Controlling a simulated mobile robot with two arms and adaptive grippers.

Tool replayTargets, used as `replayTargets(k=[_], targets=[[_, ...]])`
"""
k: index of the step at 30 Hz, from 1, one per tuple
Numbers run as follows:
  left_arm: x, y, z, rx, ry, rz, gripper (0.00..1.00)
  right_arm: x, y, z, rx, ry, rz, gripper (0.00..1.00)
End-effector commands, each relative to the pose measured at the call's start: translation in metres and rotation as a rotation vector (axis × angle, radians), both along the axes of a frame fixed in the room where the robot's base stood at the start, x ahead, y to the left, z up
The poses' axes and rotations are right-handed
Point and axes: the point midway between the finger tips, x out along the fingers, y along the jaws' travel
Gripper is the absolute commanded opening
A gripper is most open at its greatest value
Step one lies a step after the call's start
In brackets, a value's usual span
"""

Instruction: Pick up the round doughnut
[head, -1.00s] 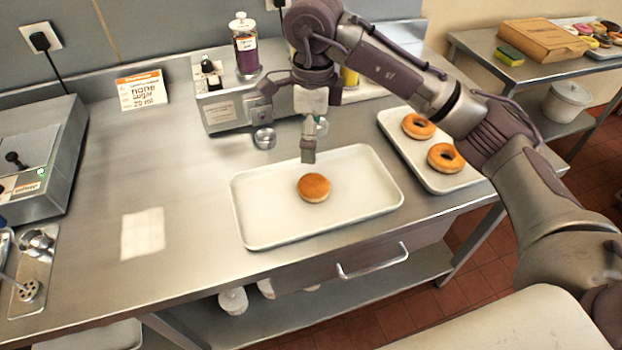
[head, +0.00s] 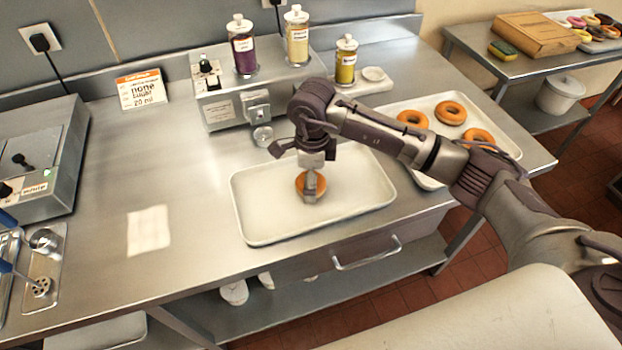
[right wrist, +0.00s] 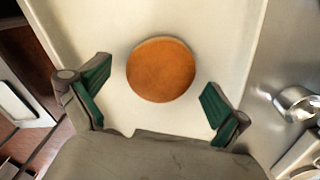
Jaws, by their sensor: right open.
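The round doughnut (head: 300,183), golden brown with no hole, lies on a white tray (head: 262,222) on the steel counter. My right gripper (head: 311,196) is above it and hides part of it in the head view. In the right wrist view the whole doughnut (right wrist: 161,70) shows just ahead of the fingertips, near the middle. The right gripper (right wrist: 155,102) is open, its green-padded fingers apart on either side, with nothing between them. Whether it touches the doughnut cannot be told. My left gripper is not in view.
A second tray (head: 480,170) with ring doughnuts (head: 451,113) stands to the right. Behind the first tray is a dispenser (head: 222,104) with several topping bottles (head: 243,45). A grey machine (head: 45,160) stands at the left. The counter between it and the tray is mostly clear.

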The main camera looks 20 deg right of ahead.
Motion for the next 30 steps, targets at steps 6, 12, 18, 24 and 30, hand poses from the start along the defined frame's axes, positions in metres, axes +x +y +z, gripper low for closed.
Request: replayTargets(k=[6,12,18,24,30], targets=[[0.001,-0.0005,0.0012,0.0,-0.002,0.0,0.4,0.0001,0.0001,-0.0064,0.0,-0.001,0.0,1.0],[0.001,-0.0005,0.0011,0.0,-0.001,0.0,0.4,0.0001,0.0002,-0.0061,0.0,0.0,0.0,0.82],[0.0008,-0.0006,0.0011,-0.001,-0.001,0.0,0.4,0.0,0.0003,-0.0059,0.0,0.0,0.0,0.48],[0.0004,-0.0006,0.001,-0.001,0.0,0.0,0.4,0.0001,0.0003,-0.0056,0.001,-0.001,0.0,0.38],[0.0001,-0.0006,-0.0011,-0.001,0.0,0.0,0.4,0.0006,0.0004,-0.0023,0.001,-0.002,0.001,0.38]])
